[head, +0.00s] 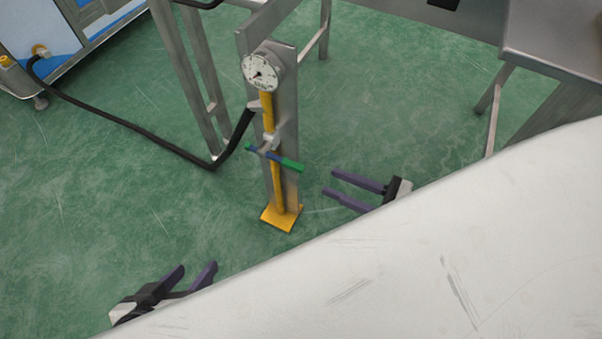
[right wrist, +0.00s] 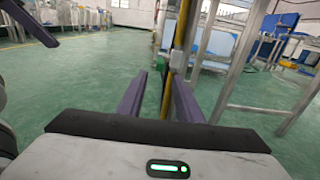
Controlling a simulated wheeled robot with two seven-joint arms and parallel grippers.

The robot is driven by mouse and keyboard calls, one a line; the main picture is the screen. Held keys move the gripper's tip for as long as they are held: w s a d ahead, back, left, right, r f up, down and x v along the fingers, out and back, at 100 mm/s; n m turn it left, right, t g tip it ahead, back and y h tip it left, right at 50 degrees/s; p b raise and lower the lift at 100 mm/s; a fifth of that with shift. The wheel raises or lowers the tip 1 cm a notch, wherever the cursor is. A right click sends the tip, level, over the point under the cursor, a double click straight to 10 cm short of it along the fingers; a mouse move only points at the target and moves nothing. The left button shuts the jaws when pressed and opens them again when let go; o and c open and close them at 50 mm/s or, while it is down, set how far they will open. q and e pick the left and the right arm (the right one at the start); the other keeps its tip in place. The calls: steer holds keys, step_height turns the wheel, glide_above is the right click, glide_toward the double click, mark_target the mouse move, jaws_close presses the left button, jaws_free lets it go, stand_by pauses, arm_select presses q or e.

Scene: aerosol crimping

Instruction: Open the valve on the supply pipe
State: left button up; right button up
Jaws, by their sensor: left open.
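The yellow supply pipe (head: 267,112) runs up a grey metal post, with a round white gauge (head: 262,72) at its top. The valve handle (head: 288,164), a bar with green and blue ends, lies across the pipe at mid-height. My right gripper (head: 330,182) is open and empty, to the right of the handle and apart from it. In the right wrist view the handle's green end (right wrist: 166,92) shows between the spread fingers, beyond them. My left gripper (head: 198,267) is open and empty, low and left of the post.
A black hose (head: 140,131) runs from the pipe to a blue and white machine (head: 40,30) at upper left. The post stands on a yellow foot (head: 281,218). A steel table (head: 560,40) is at upper right. The green floor around the post is clear.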

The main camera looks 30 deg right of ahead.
mark_target(304, 170)
steer(key=x, duration=1)
steer(key=shift+b, duration=0.35)
steer(key=shift+r, duration=0.1)
steer(key=shift+s, duration=0.1)
jaws_close()
